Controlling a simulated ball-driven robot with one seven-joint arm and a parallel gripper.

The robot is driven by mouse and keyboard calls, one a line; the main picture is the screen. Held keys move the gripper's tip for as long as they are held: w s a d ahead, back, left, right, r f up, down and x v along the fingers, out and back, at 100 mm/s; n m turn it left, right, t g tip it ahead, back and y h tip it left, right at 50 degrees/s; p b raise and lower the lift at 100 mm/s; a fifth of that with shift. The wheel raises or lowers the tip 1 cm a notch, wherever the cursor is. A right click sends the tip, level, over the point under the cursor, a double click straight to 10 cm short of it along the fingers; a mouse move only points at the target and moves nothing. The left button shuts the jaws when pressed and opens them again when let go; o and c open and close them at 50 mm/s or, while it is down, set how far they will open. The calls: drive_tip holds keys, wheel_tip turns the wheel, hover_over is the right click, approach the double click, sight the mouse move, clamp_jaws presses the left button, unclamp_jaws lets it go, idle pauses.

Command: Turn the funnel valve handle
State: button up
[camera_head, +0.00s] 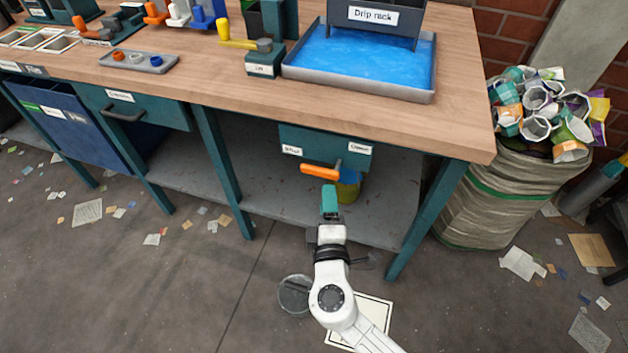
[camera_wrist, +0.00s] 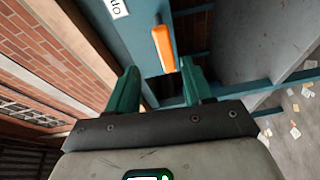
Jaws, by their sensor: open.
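My gripper (camera_head: 329,192) is just below and in front of the handle in the head view. Its two teal fingers (camera_wrist: 160,85) are open with nothing between them. The labels are too small to read surely. The handle's pivot is partly hidden in the wrist view.
Teal bench legs (camera_head: 222,175) stand on both sides. A grey lower shelf (camera_head: 275,200) lies behind. A full waste sack (camera_head: 485,195) stands at right. A drip rack tray (camera_head: 360,85) is on top.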

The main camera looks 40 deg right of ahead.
sight(314, 174)
drive_tip(key=shift+n+t+y, duration=0.4)
drive_tip(key=shift+n+y, duration=0.1)
drive_tip(key=shift+n, duration=0.3)
drive_tip(key=x, duration=0.3)
drive_tip(key=a+x, duration=0.1)
drive_tip(key=x, duration=0.3)
drive_tip(key=w+f+x, duration=0.1)
drive_tip(key=x, duration=0.2)
drive_tip(key=shift+w+a, duration=0.15)
drive_tip(key=shift+w, duration=0.1)
clamp_jaws()
